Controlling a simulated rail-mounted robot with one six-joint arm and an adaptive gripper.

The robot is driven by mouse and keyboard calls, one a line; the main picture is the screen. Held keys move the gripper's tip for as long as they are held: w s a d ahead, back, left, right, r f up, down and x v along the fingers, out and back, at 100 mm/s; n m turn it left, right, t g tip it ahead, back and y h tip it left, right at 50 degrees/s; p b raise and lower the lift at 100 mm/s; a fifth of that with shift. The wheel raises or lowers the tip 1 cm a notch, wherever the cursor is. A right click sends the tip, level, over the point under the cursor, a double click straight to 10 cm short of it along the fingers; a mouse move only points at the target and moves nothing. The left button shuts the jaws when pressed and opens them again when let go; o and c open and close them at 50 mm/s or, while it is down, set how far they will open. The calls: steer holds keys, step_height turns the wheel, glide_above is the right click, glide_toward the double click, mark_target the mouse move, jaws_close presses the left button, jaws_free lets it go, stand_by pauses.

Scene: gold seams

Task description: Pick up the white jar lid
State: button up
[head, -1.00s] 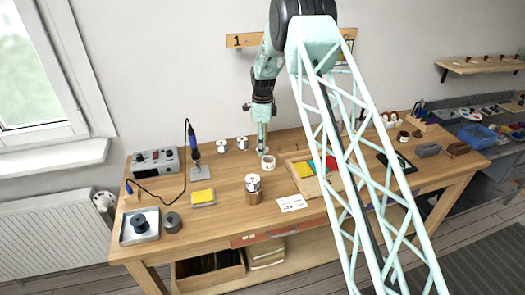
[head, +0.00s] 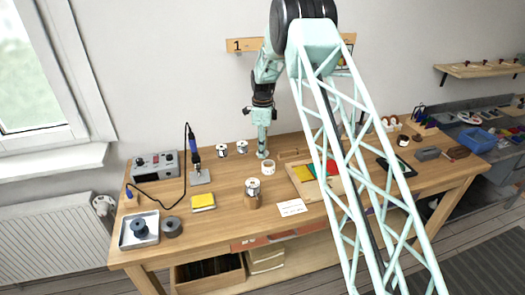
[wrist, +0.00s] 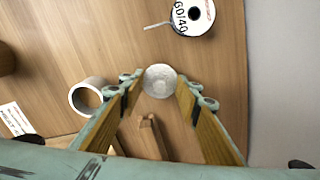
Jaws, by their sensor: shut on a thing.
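The white jar lid (wrist: 160,81) is a round, pale grey-white disc between my fingertips in the wrist view. My gripper (wrist: 159,92) is shut on it, one finger on each side. In the head view my gripper (head: 262,154) points down over the back middle of the wooden bench. The lid is too small there to make out. I cannot tell from these views whether the lid touches the bench.
A solder spool (wrist: 193,17) lies near the wall, and a wooden piece (wrist: 152,137) lies nearby.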

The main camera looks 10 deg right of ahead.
steer(key=shift+r+p, duration=0.4)
steer(key=shift+r, duration=2.8)
steer(key=shift+s+r, duration=0.1)
steer(key=shift+s, duration=0.1)
steer(key=s+d, duration=0.1)
steer(key=s, duration=1.8)
steer(key=shift+s+d, duration=0.15)
steer(key=shift+d, duration=0.15)
steer(key=shift+p, duration=0.35)
steer(key=w+a+r+p, duration=0.1)
steer(key=w+r+p, duration=0.1)
steer(key=w+p, duration=0.5)
steer(key=shift+w+a+r, duration=0.25)
steer(key=shift+w, duration=0.35)
steer(key=shift+f, duration=0.25)
steer(key=shift+f+b, duration=0.6)
steer(key=shift+f, duration=1.3)
